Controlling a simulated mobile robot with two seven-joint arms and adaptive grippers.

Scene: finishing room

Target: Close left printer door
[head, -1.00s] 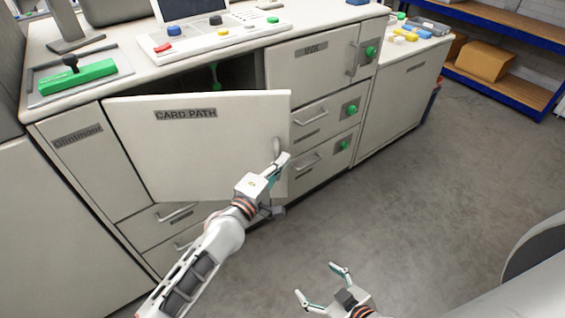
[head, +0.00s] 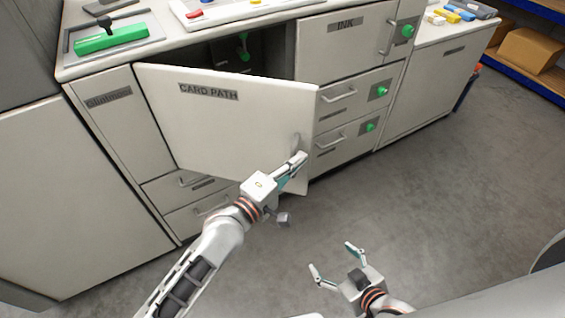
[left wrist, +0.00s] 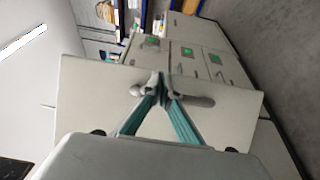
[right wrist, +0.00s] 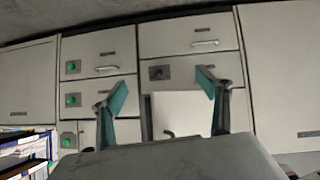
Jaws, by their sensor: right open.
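The left printer door (head: 215,125), a pale panel marked CARD PATH, stands open, swung outward from the cabinet front. Its handle (head: 297,141) is near the right edge. My left gripper (head: 301,158) is at this handle, its fingers closed together around it. The left wrist view shows the door panel (left wrist: 90,110) and the left fingertips (left wrist: 161,88) meeting at the handle, which they partly hide. My right gripper (head: 334,262) is open and empty, low over the floor, apart from the door. Its spread fingers also show in the right wrist view (right wrist: 161,92).
The dark compartment behind the door holds a green knob (head: 243,45). The INK door (head: 340,48) and drawers (head: 345,95) to the right are shut. The grey floor (head: 440,190) at right is clear; a cardboard box (head: 530,50) is on a shelf.

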